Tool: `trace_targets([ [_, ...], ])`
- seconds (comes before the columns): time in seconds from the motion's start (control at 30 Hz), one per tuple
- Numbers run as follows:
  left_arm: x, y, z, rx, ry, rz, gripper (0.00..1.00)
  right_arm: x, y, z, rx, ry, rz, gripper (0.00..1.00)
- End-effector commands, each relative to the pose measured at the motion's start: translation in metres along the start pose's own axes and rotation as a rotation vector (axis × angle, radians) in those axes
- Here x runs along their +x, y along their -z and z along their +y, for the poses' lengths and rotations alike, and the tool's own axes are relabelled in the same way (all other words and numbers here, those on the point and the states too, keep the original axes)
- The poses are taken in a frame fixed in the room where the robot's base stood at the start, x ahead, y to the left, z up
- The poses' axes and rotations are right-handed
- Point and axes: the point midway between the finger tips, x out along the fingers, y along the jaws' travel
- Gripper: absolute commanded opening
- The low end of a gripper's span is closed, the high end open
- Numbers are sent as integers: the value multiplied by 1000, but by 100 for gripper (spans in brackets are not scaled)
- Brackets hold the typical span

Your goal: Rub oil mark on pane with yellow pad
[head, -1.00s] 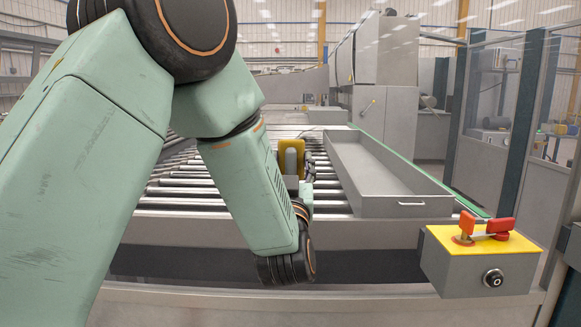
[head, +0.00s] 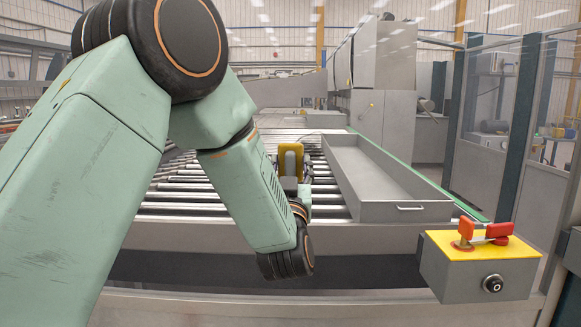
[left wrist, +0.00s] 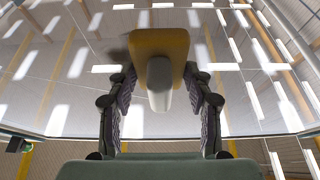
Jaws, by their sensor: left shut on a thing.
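My left gripper (head: 291,182) is partly hidden there by the arm. In the left wrist view the gripper (left wrist: 160,92) is shut on the grey handle of the yellow pad (left wrist: 158,42), one finger on each side. A clear pane (left wrist: 60,105) spreads behind the pad in that view. A dark smudge, likely the oil mark (left wrist: 117,55), shows just left of the pad. I cannot tell whether the pad touches the pane. My right gripper is not in view.
A roller table (head: 185,190) lies ahead with a long grey tray (head: 390,185) on its right. A yellow-topped control box (head: 480,265) with red handles stands front right. Glazed guard panels (head: 490,110) stand at the right.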

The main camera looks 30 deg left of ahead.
Motion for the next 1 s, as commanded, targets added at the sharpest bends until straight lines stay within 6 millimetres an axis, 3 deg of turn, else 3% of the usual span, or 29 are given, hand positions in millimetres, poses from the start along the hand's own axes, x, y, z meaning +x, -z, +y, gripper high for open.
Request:
trace_targets([
  [1.0,16,-7,0,0,0,0,26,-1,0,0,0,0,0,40],
])
